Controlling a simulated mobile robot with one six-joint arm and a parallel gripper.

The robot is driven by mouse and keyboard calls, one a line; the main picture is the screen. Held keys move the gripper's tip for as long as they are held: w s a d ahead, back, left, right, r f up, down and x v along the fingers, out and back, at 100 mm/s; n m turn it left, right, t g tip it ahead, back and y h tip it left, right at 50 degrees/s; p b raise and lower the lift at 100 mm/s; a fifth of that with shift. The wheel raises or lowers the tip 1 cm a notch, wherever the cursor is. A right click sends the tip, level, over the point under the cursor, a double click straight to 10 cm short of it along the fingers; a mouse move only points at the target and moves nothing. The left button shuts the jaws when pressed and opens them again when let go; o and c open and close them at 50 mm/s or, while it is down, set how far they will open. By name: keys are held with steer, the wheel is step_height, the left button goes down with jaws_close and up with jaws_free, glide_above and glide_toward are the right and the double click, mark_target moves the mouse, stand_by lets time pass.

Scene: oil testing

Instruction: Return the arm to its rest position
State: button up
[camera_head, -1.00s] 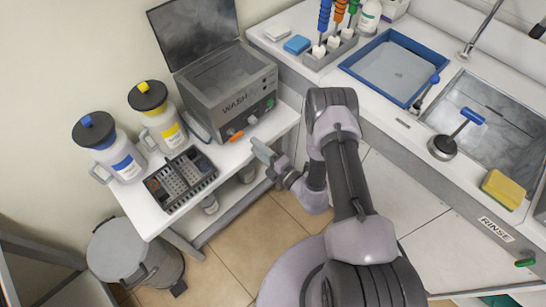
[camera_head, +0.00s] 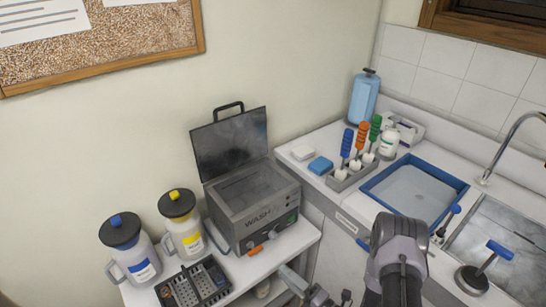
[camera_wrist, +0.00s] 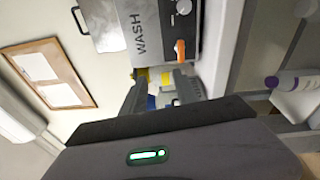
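My gripper (camera_head: 293,280) shows at the bottom edge of the head view, in front of the wash unit's table. My dark grey arm (camera_head: 397,250) stands to its right, its lower part out of frame. In the wrist view, my gripper (camera_wrist: 162,84) has its two fingers apart, with the yellow and blue jug labels seen through the gap. I see nothing held. The grey wash unit (camera_head: 252,213), its lid raised, stands beyond the gripper.
Jugs with yellow (camera_head: 182,225) and blue (camera_head: 128,250) labels stand left of the wash unit, behind a dark basket (camera_head: 193,287). At right, the counter holds a blue-rimmed tray (camera_head: 413,193), a tool rack (camera_head: 352,174) and a sink (camera_head: 505,240).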

steer(key=s+a+r+n+g+y, duration=0.1)
steer(key=a+r+n+g+y, duration=0.25)
steer(key=r+n, duration=0.4)
steer(key=s+a+r+n+g+y, duration=0.1)
steer(key=a+r+n+g+y, duration=0.15)
steer(key=r+n+g, duration=0.45)
steer(key=s+a+r+n+g+h, duration=0.3)
steer(key=s+r+n+g+h, duration=0.15)
steer(key=s+r+n, duration=0.5)
steer(key=s+d+r+n+t+h, duration=0.7)
steer(key=d+r+n+h, duration=0.2)
steer(key=n, duration=0.7)
steer(key=d+h, duration=0.2)
steer(key=h, duration=0.1)
steer(key=shift+s+d+r, duration=0.2)
steer(key=shift+d, duration=0.2)
